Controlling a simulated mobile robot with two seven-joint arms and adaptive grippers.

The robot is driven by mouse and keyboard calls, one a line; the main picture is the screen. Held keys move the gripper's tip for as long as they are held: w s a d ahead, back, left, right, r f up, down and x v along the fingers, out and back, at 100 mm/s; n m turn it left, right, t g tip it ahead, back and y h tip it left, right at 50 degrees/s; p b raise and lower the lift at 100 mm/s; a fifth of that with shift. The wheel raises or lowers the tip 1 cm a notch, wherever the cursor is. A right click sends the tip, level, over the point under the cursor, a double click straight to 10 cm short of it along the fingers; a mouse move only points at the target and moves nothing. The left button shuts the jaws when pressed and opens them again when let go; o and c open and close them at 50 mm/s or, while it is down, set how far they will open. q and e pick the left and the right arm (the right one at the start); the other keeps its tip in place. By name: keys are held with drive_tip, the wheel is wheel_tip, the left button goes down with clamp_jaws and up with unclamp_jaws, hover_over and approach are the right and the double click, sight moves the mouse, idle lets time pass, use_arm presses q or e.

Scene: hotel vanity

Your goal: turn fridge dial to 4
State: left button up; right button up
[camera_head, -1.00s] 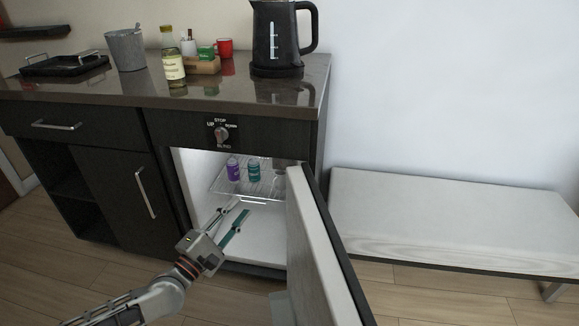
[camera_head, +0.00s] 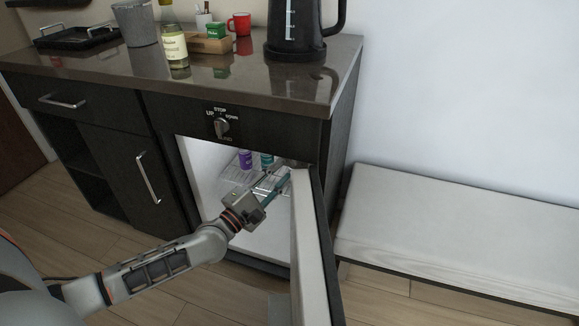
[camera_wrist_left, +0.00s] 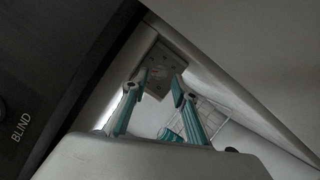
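The small fridge (camera_head: 205,165) stands open in the cabinet. In the left wrist view a pale plate with a small dial (camera_wrist_left: 158,74) is on the fridge's inner upper part; its numbers cannot be read. In the head view this spot is a small grey shape at the upper right of the opening, and the dial itself cannot be made out. My left gripper (camera_head: 275,184) reaches into the opening near that spot. In the left wrist view its teal fingers (camera_wrist_left: 160,84) are apart, with the dial plate beyond and between the tips; contact cannot be told. My right gripper is not in view.
The open fridge door (camera_head: 312,245) is close right of my gripper. Purple (camera_head: 245,160) and teal (camera_head: 267,160) cans stand on the wire shelf. A blind knob (camera_head: 222,127) is on the panel above. A kettle (camera_head: 300,30) and bottle (camera_head: 175,50) stand on the counter. A bench (camera_head: 460,225) is at right.

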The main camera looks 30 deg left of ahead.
sight(292, 162)
use_arm(q)
drive_tip(key=shift+w+d+r, duration=0.1)
drive_tip(key=shift+w+r, duration=0.05)
drive_tip(key=shift+w, duration=0.65)
drive_tip(key=shift+w+d+r, duration=0.1)
drive_tip(key=shift+w, duration=0.7)
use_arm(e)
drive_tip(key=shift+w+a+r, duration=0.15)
